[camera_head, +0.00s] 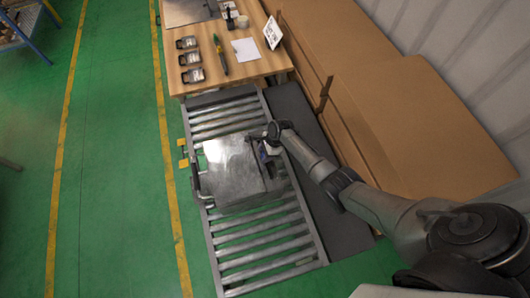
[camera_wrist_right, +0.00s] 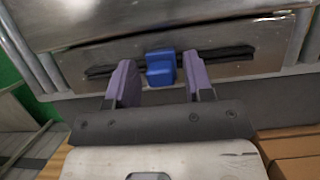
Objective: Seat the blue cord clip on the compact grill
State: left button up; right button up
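The compact grill (camera_head: 232,172) is a silvery metal box on the roller conveyor, with a bar handle on its left side. In the right wrist view, the grill's side (camera_wrist_right: 225,65) has a long dark slot or cord across it. The blue cord clip (camera_wrist_right: 161,68) sits at the middle of that dark strip. My right gripper (camera_wrist_right: 158,82) is open, with one purple finger on each side of the clip and a gap on both sides. In the head view, my right gripper (camera_head: 266,152) is at the grill's right side; the clip cannot be made out there. My left gripper is not in view.
The roller conveyor (camera_head: 262,243) has bare rollers in front of and behind the grill. A wooden table (camera_head: 262,65) behind holds several dark-handled items, a green tool, paper and a tablet. Large cardboard boxes (camera_head: 420,120) stand along the right, close to my right arm.

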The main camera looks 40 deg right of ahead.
jog(key=shift+o, duration=0.6)
jog(key=shift+d+r, duration=0.1)
jog(key=shift+r, duration=0.2)
jog(key=p+v, duration=0.1)
jog(key=v, duration=1.2)
jog(key=shift+p, duration=0.35)
jog(key=shift+d, duration=0.1)
